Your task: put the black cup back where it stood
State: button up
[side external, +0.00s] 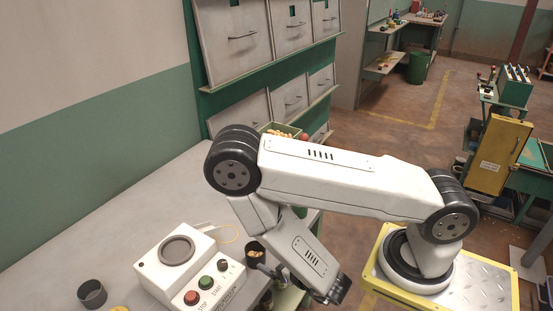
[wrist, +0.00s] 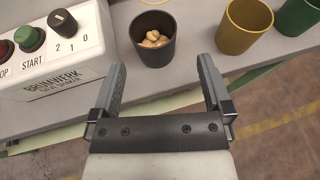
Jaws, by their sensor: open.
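A black cup (wrist: 153,58) with tan nuts (wrist: 154,40) in it stands upright on the grey bench in the wrist view. It also shows in the side view (side external: 255,261), just right of the control box and partly behind my arm. My gripper (wrist: 161,64) is open, one finger on each side of the view. The cup is ahead of the fingertips, roughly in line with the gap; I cannot tell how far. No contact shows. A second dark cup (side external: 92,296) stands on the bench at the lower left of the side view.
A white control box (side external: 180,265) with buttons and a round top opening is left of the nut cup. A yellow cup (wrist: 244,28) and a green cup (wrist: 302,17) stand to its right in the wrist view. A bin of nuts (side external: 280,130) sits beyond my arm.

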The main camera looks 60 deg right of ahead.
jog(key=s+d+r+m+g+h, duration=0.45)
jog(key=d+m+g, duration=0.2)
jog(key=m, duration=0.35)
jog(key=s+d+r+m+g+h, duration=0.3)
jog(key=d+r+m+g+h, duration=0.15)
jog(key=m+g, duration=0.4)
jog(key=w+a+r+m+t+y, duration=0.4)
jog(key=w+a+r+m+y, duration=0.3)
jog(key=m+y, duration=0.5)
jog(key=a+m, duration=0.1)
jog(key=m, duration=0.2)
jog(key=shift+w, duration=0.35)
